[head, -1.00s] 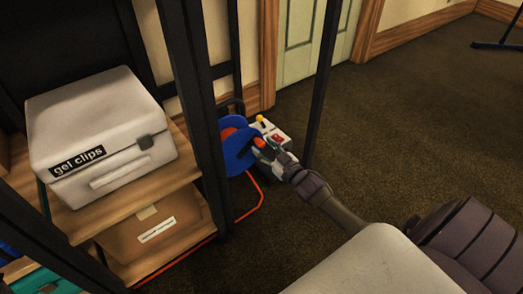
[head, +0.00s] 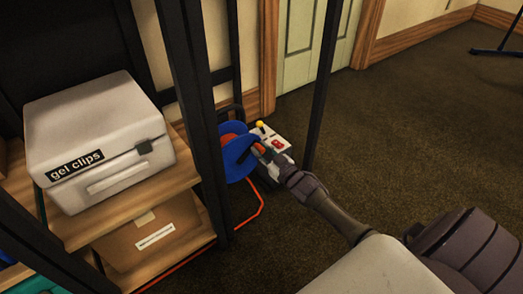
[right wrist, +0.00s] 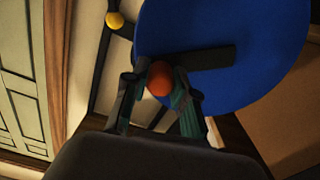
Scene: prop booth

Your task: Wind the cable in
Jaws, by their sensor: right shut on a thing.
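A cable reel with blue round sides (head: 236,160) stands on the floor behind the black rack post. Orange-red cable (head: 258,210) runs from it along the floor and around the shelf foot. In the right wrist view the blue reel disc (right wrist: 240,50) carries a dark crank arm (right wrist: 205,59) ending in an orange knob (right wrist: 160,78). My right gripper (head: 262,150) is at the reel's near face. In the right wrist view its fingers (right wrist: 160,92) are shut on the orange knob from both sides. My left gripper is not in view.
A shelf rack at left holds a white "gel clips" case (head: 95,135) and a cardboard box (head: 155,228).

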